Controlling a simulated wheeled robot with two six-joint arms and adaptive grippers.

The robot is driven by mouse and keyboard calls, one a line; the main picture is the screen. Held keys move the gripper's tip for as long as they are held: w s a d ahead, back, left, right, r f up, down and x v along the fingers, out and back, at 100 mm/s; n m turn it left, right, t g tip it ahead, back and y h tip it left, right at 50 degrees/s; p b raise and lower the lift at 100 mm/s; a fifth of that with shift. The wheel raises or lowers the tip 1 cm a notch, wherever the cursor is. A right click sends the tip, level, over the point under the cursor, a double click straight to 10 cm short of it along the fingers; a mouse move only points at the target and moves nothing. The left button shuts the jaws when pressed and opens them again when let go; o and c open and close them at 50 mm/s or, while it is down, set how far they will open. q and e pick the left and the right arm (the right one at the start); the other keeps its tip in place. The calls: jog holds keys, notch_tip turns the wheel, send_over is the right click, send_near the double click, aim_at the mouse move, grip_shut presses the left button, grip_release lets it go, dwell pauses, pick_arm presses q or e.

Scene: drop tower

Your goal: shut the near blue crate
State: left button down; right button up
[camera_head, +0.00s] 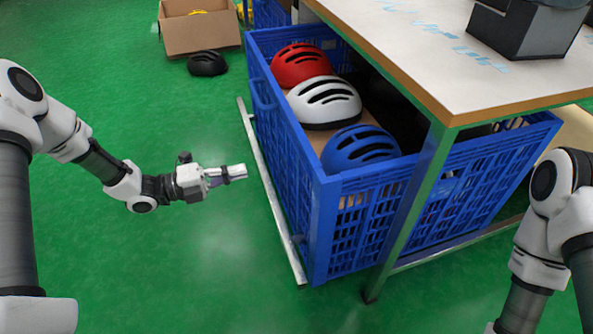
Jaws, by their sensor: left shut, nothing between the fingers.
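The near blue crate (342,222) stands under the white table, with its left part out past the table's edge. Its open top shows a red helmet (301,65), a white helmet (323,101) and a blue helmet (360,148) inside. The crate's right part is hidden in shade beneath the tabletop. My left gripper (239,172) is shut and empty, in the air to the left of the crate's long left side, apart from it and pointing toward it. My right arm shows at the right edge, but its gripper is out of view.
The white table (440,60) with wooden edging has a green leg (416,200) in front of the crate. A metal rail (268,185) runs on the floor left of the crate. A cardboard box (200,32) and black helmet (207,63) lie farther back. Green floor at left is clear.

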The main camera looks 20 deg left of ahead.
aim_at(304, 157)
pick_arm(q)
jog(key=b+x, duration=0.6)
jog(key=x, duration=0.6)
jog(key=shift+w+d+f, duration=0.1)
jog(key=shift+w+d, duration=0.05)
jog(key=shift+d, duration=0.1)
jog(key=shift+w+d, duration=0.2)
jog(key=shift+d, duration=0.1)
pick_arm(e)
notch_tip(304, 157, down, 6)
